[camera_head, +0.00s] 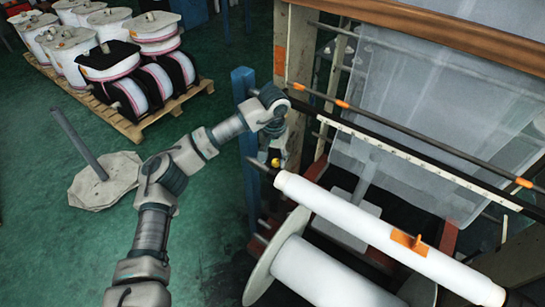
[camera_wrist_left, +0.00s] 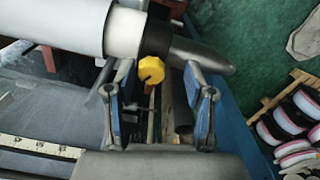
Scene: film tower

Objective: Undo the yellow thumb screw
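The yellow thumb screw (camera_wrist_left: 151,70) is a small lobed knob beside a black collar (camera_wrist_left: 155,38) at the end of the white roll (camera_wrist_left: 60,25). It also shows in the head view (camera_head: 275,162), small and just below my left gripper (camera_head: 277,145). In the left wrist view my left gripper (camera_wrist_left: 157,72) is open, with blue-padded fingers on either side of the screw. Gaps show between the screw and both fingers, the wider one on the right. The roll also shows in the head view (camera_head: 385,237). My right gripper is not in view.
A blue post (camera_head: 247,140) stands close beside my left gripper. A dark bar with orange clips (camera_head: 342,103) and a clear film sheet (camera_head: 430,110) are to the right. A larger white roll (camera_head: 325,275) lies below. A loaded pallet (camera_head: 135,125) stands on green floor.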

